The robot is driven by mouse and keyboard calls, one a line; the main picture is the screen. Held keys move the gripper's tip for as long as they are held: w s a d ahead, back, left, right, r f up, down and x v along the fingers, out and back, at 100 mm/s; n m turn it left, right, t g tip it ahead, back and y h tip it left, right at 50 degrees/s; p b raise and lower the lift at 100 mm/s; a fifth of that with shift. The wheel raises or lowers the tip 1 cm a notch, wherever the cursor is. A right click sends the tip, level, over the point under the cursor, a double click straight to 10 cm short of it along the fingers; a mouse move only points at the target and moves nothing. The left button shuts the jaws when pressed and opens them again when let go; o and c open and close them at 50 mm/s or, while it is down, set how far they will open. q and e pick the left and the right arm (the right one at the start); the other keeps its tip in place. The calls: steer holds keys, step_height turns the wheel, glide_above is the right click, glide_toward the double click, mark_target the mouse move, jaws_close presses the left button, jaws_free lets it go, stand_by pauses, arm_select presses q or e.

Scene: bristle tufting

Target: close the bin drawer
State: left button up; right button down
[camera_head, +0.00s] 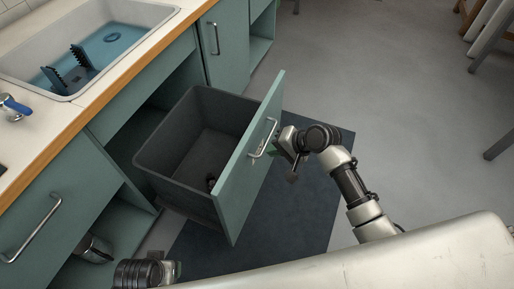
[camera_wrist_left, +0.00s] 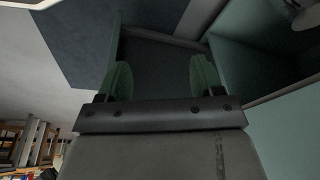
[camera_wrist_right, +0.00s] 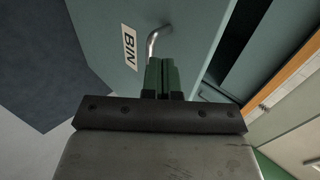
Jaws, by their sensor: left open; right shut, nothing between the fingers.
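The bin drawer is pulled out from the teal cabinet, holding a dark grey open bin (camera_head: 165,150). Its teal front panel (camera_head: 238,190) has a metal bar handle (camera_head: 262,138); the handle also shows in the right wrist view (camera_wrist_right: 156,40), with a "BIN" label (camera_wrist_right: 129,47) beside it. My right gripper (camera_head: 277,148) is at the outer side of the panel, close by the handle. Its green fingers (camera_wrist_right: 162,74) are shut together with nothing between them; I cannot tell whether they touch the handle. My left gripper (camera_wrist_left: 161,80) is open and empty, low at the left in the head view (camera_head: 172,272).
A sink (camera_head: 110,45) with a blue basin and dark rack is set in the wood-edged counter. Open shelves (camera_head: 105,225) lie below, with a metal pot (camera_head: 93,248). A dark mat (camera_head: 300,205) covers the floor in front. Stool legs (camera_head: 490,40) stand at upper right.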

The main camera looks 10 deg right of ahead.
mark_target(249, 148)
steer(key=w+a, duration=0.1)
steer(key=w+a+f+b, duration=0.1)
steer(key=a, duration=0.1)
steer(key=shift+w+a+f, duration=0.1)
steer(key=shift+f, duration=0.05)
steer(key=shift+w+a, duration=0.4)
steer(key=shift+a, duration=0.2)
arm_select(q)
steer(key=v, duration=0.3)
steer(key=w+v, duration=0.1)
steer(key=v, duration=0.1)
steer(key=shift+r, duration=0.25)
